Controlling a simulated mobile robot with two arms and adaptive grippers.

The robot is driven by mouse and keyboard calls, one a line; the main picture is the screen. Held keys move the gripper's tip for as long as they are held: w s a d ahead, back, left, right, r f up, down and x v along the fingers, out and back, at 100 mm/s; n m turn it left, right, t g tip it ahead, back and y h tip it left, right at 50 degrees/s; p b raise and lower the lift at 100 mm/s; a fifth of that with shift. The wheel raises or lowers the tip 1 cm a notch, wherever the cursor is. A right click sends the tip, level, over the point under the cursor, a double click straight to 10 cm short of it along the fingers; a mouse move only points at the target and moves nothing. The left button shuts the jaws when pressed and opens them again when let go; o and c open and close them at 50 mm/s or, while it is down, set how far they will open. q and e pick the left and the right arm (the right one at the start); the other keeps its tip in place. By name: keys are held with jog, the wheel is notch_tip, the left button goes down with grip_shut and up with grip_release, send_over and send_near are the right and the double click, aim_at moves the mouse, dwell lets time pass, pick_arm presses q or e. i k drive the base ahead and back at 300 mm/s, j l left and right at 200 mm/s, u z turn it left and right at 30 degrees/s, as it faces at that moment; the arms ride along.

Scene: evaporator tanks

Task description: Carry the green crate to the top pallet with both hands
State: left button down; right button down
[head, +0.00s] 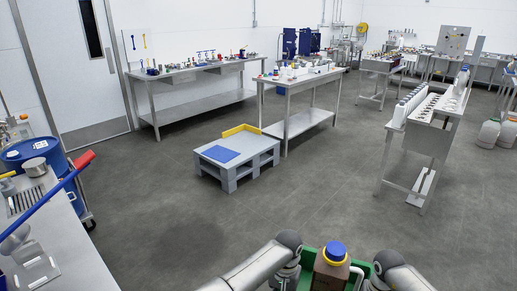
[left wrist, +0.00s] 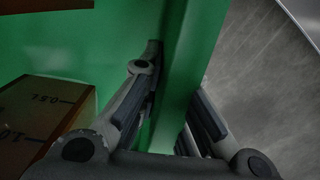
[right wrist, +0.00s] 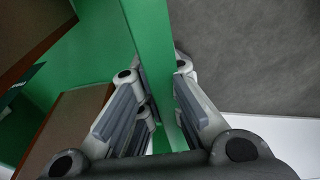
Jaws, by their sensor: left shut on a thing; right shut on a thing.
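The green crate (head: 307,262) is at the bottom edge of the head view, close in front of me and partly cut off. A brown bottle (head: 331,268) with a blue cap stands in it. My left gripper (left wrist: 176,78) is shut on one crate wall (left wrist: 188,70), with a finger on each side. My right gripper (right wrist: 158,85) is shut on another crate wall (right wrist: 150,40) in the same way. The grey pallet (head: 235,171) stands on the floor ahead to the left, with a blue mat (head: 221,154) and a yellow edge piece (head: 240,130) on top.
Open grey floor (head: 300,205) lies between me and the pallet. A bench (head: 40,225) with a blue drum (head: 35,157) is at the left. A steel table (head: 300,122) stands behind the pallet, and a narrow rack (head: 428,138) stands at the right.

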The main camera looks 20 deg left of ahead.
aim_at(246, 141)
jog(key=z, duration=2.3)
jog(key=i, duration=0.3)
jog(key=i+u, duration=0.5)
jog(key=u, duration=0.25)
jog(key=i+u, duration=0.15)
jog(key=u, duration=0.2)
jog(key=i+u, duration=0.15)
jog(key=u, duration=0.2)
jog(key=i+u, duration=0.2)
jog(key=u, duration=0.15)
jog(key=i+u, duration=0.35)
jog(key=k+j, duration=0.05)
jog(key=k, duration=0.05)
